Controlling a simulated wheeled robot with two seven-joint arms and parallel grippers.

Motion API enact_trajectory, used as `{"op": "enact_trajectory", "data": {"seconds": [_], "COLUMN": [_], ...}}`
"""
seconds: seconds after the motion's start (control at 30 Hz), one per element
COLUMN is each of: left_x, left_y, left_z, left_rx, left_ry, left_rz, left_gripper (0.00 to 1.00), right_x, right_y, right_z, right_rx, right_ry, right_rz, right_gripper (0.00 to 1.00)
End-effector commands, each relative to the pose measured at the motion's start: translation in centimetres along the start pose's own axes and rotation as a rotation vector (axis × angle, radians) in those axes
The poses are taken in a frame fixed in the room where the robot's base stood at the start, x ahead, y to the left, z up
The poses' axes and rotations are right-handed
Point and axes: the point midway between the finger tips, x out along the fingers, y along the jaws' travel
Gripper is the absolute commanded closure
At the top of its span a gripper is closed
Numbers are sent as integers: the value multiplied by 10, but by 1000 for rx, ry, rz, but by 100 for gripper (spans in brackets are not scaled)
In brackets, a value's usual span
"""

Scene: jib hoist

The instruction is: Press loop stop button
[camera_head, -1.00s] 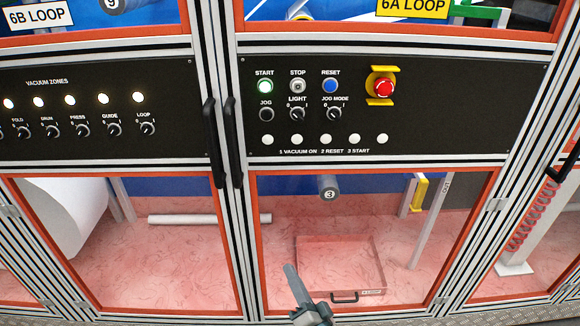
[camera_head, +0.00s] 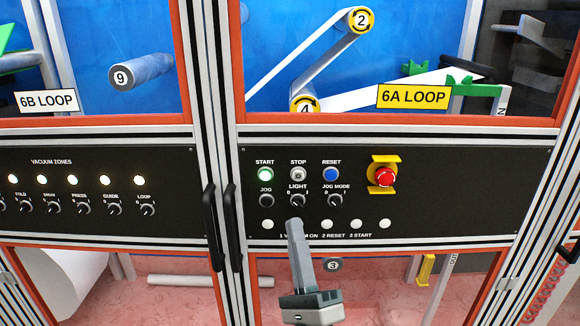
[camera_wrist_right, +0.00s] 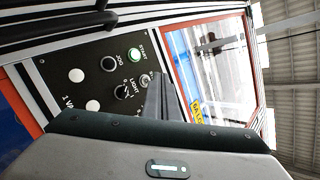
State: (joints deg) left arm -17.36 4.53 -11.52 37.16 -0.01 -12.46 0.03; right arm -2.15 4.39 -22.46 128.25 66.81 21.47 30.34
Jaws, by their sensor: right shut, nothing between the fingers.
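The stop button (camera_head: 298,174) is a small grey-white round button under the word STOP on the black control panel (camera_head: 450,200), between the green-lit start button (camera_head: 265,174) and the blue reset button (camera_head: 331,174). My right gripper (camera_head: 295,226) is shut and empty, its fingertips just below the light switch (camera_head: 298,200) in the head view. In the right wrist view the shut fingers (camera_wrist_right: 160,82) point at the panel, near the stop button (camera_wrist_right: 145,81), which they partly cover. Whether they touch the panel cannot be told. My left gripper is not in view.
A red emergency stop (camera_head: 383,176) with yellow guards sits right of the buttons. Black door handles (camera_head: 222,228) stick out left of the panel. A jog mode switch (camera_head: 331,200) and a row of white lamps (camera_head: 385,224) are close by. Windows lie above and below.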

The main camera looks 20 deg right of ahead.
Motion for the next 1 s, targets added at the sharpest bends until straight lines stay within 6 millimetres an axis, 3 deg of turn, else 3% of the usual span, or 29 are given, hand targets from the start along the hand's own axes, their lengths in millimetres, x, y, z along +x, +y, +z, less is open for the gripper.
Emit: {"op": "enact_trajectory", "data": {"seconds": [0.1, 0.27, 0.77, 1.0], "left_x": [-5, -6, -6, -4], "left_y": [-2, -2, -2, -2], "left_z": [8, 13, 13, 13], "left_rx": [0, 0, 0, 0], "left_ry": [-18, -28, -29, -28], "left_rz": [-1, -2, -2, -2], "left_gripper": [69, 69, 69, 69], "right_x": [10, 14, 16, 26], "right_y": [-27, -40, -40, -32], "right_z": [3, 3, 2, -4], "right_rx": [73, 118, 121, 120], "right_ry": [11, 17, 18, 17], "right_rz": [-42, -63, -65, -66], "right_gripper": [100, 100, 100, 100]}}
